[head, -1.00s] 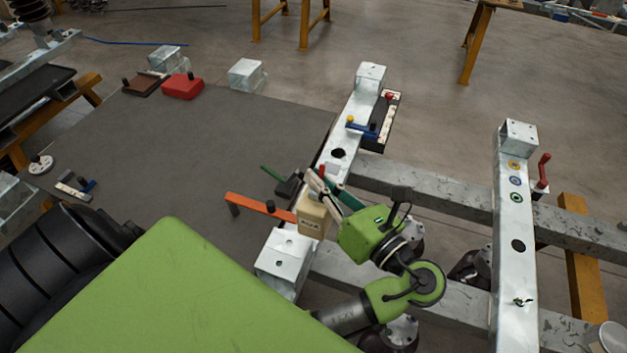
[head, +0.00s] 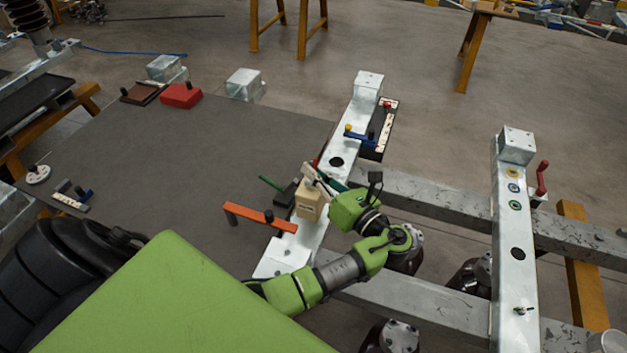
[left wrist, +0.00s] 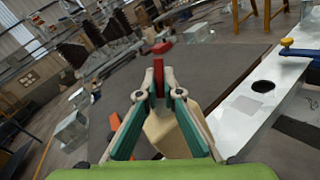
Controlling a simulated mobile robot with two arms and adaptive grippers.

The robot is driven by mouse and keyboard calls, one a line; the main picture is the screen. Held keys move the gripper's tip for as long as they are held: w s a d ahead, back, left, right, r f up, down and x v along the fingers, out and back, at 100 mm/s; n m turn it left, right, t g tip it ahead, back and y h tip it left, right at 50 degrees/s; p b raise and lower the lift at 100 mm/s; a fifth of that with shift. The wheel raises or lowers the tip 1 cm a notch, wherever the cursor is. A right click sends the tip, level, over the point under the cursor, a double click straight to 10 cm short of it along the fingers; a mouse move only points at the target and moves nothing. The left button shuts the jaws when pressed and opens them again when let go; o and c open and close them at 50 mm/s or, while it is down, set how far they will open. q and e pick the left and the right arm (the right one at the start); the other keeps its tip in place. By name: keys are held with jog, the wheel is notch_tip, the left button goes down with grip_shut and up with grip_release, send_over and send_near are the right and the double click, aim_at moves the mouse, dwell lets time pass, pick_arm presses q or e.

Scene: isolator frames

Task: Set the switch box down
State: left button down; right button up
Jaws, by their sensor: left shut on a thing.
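The tan switch box (head: 309,206) is over the left pale metal beam (head: 347,135) in the head view, just right of the orange bar. My left gripper (head: 313,172) is at its upper side. In the left wrist view the fingertips (left wrist: 158,82) are closed together on a narrow red part (left wrist: 158,68), and the tan box (left wrist: 168,136) shows tilted below and between the fingers. I cannot tell whether the box touches the beam. The joint between the red part and the box is hidden. My right gripper is not in view.
An orange bar (head: 258,217) and a dark block with a green rod (head: 286,193) are close left of the box. A blue lever (head: 358,134) and a black strip (head: 379,140) are further along the beam. The grey tabletop (head: 190,160) is mostly clear.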

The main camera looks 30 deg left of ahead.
pick_arm(q)
jog(key=shift+w+a+f, duration=0.15)
jog(key=shift+w, duration=0.05)
jog(key=shift+f, duration=1.8)
jog(key=c, duration=2.2)
grip_release()
jog(key=shift+a, duration=0.1)
